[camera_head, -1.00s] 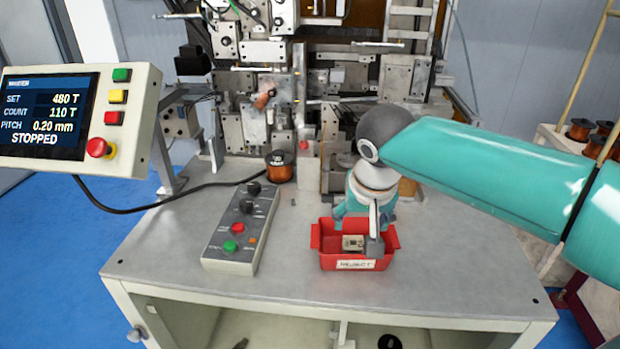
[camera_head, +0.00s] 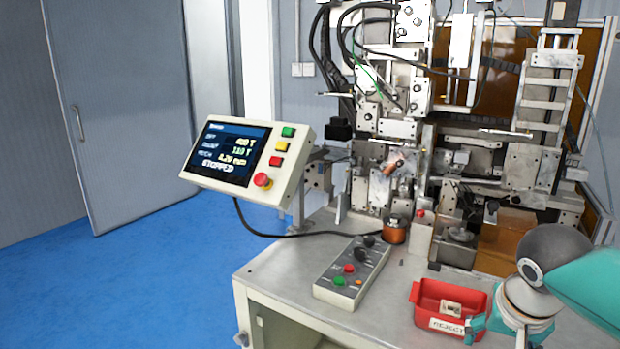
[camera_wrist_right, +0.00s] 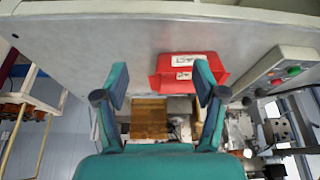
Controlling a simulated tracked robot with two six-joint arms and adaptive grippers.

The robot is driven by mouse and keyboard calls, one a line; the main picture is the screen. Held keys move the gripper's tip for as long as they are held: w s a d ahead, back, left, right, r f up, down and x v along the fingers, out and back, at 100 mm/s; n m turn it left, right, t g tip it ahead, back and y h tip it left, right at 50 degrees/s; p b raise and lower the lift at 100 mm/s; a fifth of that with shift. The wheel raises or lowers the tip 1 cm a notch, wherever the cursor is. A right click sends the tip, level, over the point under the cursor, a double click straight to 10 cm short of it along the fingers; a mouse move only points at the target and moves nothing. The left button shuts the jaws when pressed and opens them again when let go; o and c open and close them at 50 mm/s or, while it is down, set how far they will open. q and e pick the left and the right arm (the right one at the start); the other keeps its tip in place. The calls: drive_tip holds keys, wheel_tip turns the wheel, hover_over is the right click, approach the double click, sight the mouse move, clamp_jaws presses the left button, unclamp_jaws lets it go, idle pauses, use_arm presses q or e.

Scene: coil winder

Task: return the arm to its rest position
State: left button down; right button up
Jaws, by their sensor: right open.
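My right arm comes in from the right in the head view, teal with a grey wrist joint. Its gripper (camera_head: 482,328) is at the lower right, beside the right end of the red REJECT bin (camera_head: 420,298), and partly cut off by the picture's edge. In the right wrist view the gripper (camera_wrist_right: 161,90) has its two teal fingers wide apart with nothing between them. The red bin (camera_wrist_right: 222,68) lies beyond the right finger there. A small pale part (camera_head: 451,308) lies inside the bin. My left gripper is in neither view.
The winding machine (camera_head: 400,130) stands at the back of the grey table (camera_head: 290,272). A button box (camera_head: 352,275), a copper spool (camera_head: 394,232) and a display panel (camera_head: 250,160) reading STOPPED are left of the bin. Blue floor (camera_head: 120,270) is clear at left.

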drive_tip(key=s+a+f+g+y, duration=0.1)
drive_tip(key=s+f+g, duration=0.1)
drive_tip(key=f, duration=0.7)
drive_tip(key=s+a+f+n+g, duration=0.1)
drive_tip(key=s+a+f+g, duration=0.1)
drive_tip(key=f, duration=0.7)
drive_tip(key=s+a+f+g+y, duration=0.1)
drive_tip(key=s+f+g, duration=0.2)
drive_tip(key=f, duration=0.6)
drive_tip(key=s+a+f+n+y, duration=0.1)
drive_tip(key=s+a+f+y, duration=0.1)
drive_tip(key=s+a+f, duration=0.6)
drive_tip(key=s+a+f+y, duration=0.2)
drive_tip(key=s+a+f, duration=0.35)
drive_tip(key=f, duration=0.45)
drive_tip(key=w+t, duration=0.1)
drive_tip(key=w, duration=0.1)
drive_tip(key=w+d+t, duration=0.1)
drive_tip(key=t, duration=0.1)
drive_tip(key=shift+w+n+t, duration=0.3)
drive_tip(key=shift+w+n, duration=0.05)
drive_tip(key=shift+n, duration=0.05)
drive_tip(key=shift+d, duration=0.1)
